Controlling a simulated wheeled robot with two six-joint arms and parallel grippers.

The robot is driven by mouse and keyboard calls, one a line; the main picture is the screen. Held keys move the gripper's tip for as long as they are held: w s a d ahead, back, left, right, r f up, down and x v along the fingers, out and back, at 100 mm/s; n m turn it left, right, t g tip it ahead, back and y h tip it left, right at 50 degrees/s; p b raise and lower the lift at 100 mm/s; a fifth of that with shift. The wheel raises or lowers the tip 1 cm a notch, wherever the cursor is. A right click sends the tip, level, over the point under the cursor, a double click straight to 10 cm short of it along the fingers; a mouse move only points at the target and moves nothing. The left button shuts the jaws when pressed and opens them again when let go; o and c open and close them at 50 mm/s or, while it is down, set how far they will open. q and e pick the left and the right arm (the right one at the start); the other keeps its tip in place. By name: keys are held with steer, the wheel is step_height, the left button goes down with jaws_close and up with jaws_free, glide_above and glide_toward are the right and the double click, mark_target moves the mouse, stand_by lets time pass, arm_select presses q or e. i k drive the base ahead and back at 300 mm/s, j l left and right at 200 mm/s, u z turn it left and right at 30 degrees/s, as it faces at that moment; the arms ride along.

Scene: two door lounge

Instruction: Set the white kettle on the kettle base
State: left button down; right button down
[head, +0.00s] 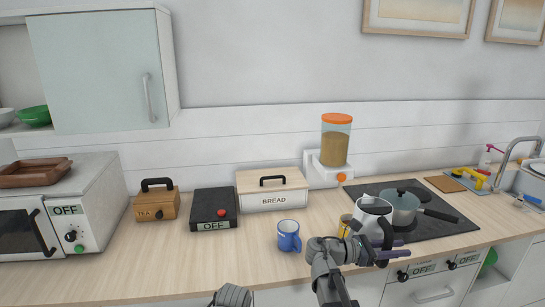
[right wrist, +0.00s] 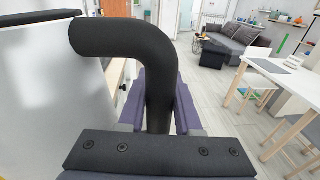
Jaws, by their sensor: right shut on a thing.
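The white kettle (head: 372,210) is at the right of the head view, in front of the hob's left part. My right gripper (head: 394,249) has its purple fingers shut on the kettle's black handle. In the right wrist view the handle (right wrist: 150,60) passes down between the fingers (right wrist: 160,105), with the white body (right wrist: 45,95) at left. The kettle looks upright; I cannot tell whether its bottom touches the counter. A flat black unit (head: 202,207) with a red button and an OFF label, apparently the kettle base, lies empty left of the bread box. My left gripper is not in view.
A blue mug (head: 289,236) stands between kettle and black unit, near the front. A yellow cup (head: 345,225) is partly behind the kettle. A pot (head: 403,208) sits on the hob (head: 450,222). The bread box (head: 272,190) and tea box (head: 156,203) flank the unit.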

mark_target(219, 199)
steer(key=k, duration=0.65)
steer(key=u, duration=0.8)
steer(key=i+l+u, duration=0.15)
steer(key=u, duration=0.25)
steer(key=i+l, duration=0.85)
steer(key=i, duration=0.1)
